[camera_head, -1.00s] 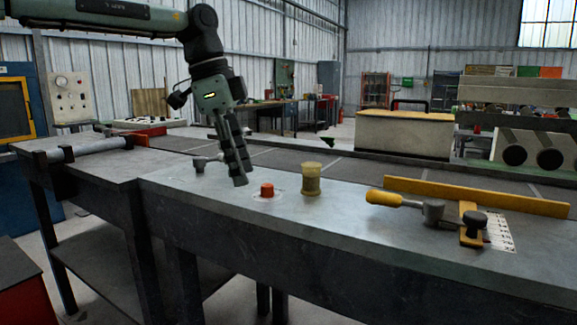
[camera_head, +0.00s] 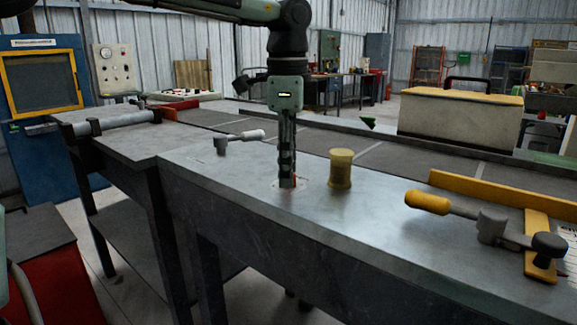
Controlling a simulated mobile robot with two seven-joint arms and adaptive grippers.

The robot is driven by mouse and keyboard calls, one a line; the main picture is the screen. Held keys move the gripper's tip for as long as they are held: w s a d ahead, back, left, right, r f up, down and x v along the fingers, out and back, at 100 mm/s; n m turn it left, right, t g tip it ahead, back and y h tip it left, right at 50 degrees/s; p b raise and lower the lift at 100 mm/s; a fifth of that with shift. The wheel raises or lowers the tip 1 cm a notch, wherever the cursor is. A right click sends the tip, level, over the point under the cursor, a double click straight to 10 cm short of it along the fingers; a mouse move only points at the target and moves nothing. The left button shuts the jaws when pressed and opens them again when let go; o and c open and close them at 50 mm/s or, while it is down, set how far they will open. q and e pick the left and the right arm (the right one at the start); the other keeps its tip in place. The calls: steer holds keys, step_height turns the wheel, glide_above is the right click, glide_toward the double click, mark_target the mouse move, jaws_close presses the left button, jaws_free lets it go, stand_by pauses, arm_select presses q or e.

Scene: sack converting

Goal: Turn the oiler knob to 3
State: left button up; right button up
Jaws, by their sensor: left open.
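My left gripper (camera_head: 288,184) points straight down over the grey bench top, seen edge-on, with its fingertips at the red-orange knob's place. The knob (camera_head: 295,181) is almost wholly hidden behind the fingers; only a sliver of red shows at their right side. Its pale dial plate (camera_head: 308,184) shows faintly around it, and I cannot read any numbers or the knob's setting. The gripper is open; whether the fingers touch the knob I cannot tell. A yellowish oil cup (camera_head: 341,168) stands upright just right of it. My right gripper is not in view.
At right are a yellow-handled lever (camera_head: 428,202), a yellow fence bar (camera_head: 490,191) and a black knob (camera_head: 549,245). The bench top in front of the gripper is clear.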

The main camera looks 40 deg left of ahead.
arm_select(q)
steer(key=shift+f, duration=0.3)
jaws_close()
